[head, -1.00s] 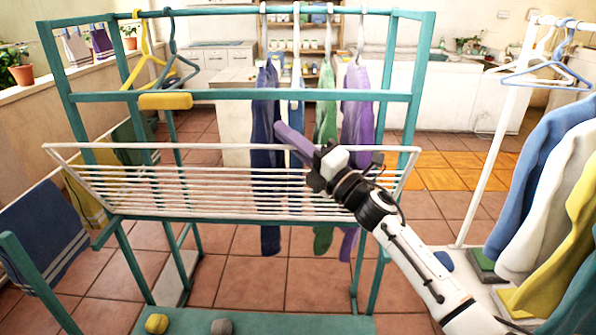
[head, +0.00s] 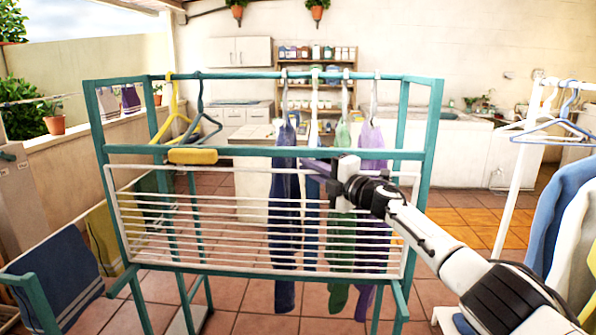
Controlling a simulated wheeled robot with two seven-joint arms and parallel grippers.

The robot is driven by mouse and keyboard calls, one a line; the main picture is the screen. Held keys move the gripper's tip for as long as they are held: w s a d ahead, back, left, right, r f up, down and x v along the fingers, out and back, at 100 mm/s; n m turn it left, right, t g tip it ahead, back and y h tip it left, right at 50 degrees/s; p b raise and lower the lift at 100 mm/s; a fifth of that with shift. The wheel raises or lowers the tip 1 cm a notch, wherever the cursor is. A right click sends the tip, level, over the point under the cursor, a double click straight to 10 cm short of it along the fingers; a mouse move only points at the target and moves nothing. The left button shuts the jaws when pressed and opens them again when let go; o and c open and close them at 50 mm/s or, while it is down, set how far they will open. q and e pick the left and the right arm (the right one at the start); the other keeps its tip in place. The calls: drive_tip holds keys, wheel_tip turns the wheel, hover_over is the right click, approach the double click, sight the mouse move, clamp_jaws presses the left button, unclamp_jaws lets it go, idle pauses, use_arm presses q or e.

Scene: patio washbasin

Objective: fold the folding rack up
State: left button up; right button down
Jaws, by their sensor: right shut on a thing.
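The folding rack (head: 230,169) is a white wire panel hung on the front of a teal frame (head: 435,130). The fingertips are small and partly lost against the hanging clothes. My left gripper is not in view.
Blue, green and purple clothes (head: 286,220) hang behind the rack. Yellow and grey hangers (head: 172,115) and a yellow block (head: 192,156) are at the upper left. A white clothes stand (head: 513,190) with garments is on the right. A blue towel (head: 55,280) hangs lower left.

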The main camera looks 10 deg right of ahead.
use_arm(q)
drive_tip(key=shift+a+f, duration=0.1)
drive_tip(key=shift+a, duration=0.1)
use_arm(e)
drive_tip(key=shift+w+f, duration=0.3)
drive_tip(key=shift+f, duration=0.4)
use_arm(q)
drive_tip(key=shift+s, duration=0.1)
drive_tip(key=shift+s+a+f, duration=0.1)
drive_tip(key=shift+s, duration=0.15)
use_arm(e)
drive_tip(key=c, duration=1.9)
unclamp_jaws()
drive_tip(key=shift+w+f, duration=0.1)
drive_tip(key=shift+w, duration=0.1)
drive_tip(key=shift+d+r, duration=0.1)
drive_tip(key=shift+r, duration=0.2)
